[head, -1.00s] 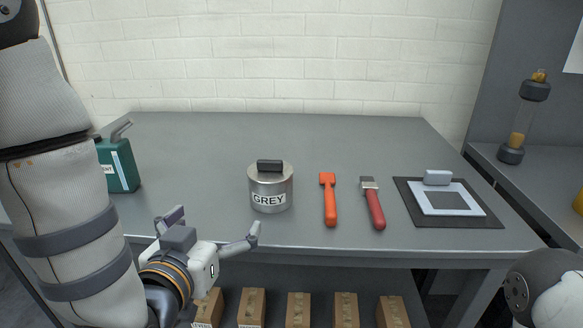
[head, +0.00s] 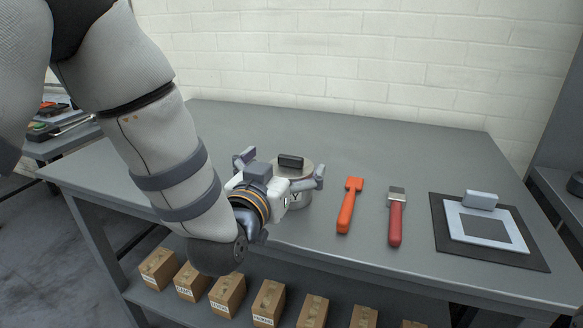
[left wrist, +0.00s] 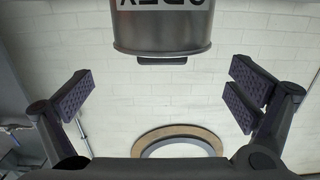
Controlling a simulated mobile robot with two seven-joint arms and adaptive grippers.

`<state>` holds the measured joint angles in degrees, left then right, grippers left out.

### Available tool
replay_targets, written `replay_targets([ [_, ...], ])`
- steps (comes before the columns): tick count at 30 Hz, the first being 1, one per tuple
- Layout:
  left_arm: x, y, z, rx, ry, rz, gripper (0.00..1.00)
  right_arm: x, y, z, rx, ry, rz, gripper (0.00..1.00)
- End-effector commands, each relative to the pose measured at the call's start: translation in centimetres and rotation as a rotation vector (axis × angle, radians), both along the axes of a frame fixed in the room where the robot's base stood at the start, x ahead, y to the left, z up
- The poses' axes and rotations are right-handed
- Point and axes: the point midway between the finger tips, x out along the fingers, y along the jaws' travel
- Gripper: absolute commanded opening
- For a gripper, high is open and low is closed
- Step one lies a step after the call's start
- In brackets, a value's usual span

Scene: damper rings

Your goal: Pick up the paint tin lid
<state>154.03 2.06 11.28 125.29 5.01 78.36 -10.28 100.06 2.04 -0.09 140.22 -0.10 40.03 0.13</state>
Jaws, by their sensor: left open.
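The grey metal paint tin (head: 305,200) stands upright on the workbench, partly hidden by my left gripper. Its lid (head: 306,168) sits on top, with a black block handle (head: 290,161). My left gripper (head: 282,168) is open and empty at the tin's near side, its fingers spread to the left and right of the lid. In the left wrist view the tin (left wrist: 162,30) shows upside down at the top, with the dark handle (left wrist: 162,60) under it. The open fingers (left wrist: 165,92) stand wide apart there, with the tin beyond them. My right gripper is not in view.
On the bench (head: 400,150), right of the tin, lie an orange tool (head: 349,207), a red-handled brush (head: 395,220) and a dark mat (head: 445,240) with a white-framed plate (head: 463,233). Several cardboard boxes (head: 228,293) stand on the shelf below. The bench behind the tin is clear.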

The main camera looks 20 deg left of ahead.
Motion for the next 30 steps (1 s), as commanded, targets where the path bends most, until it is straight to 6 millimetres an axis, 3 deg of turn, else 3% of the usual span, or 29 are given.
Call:
replay_targets([
  [6,3.6,0.1,-0.7,0.000,0.000,0.000,1.00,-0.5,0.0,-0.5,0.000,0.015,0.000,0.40],
  [13,3.9,0.1,-0.5,0.001,0.000,-0.001,1.00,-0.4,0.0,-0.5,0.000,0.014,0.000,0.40],
  [22,3.9,0.1,-0.5,0.000,0.000,-0.001,0.36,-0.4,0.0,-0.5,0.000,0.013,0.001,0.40],
  [30,3.8,0.1,-0.5,0.000,0.000,-0.001,0.36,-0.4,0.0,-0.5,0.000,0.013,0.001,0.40],
])
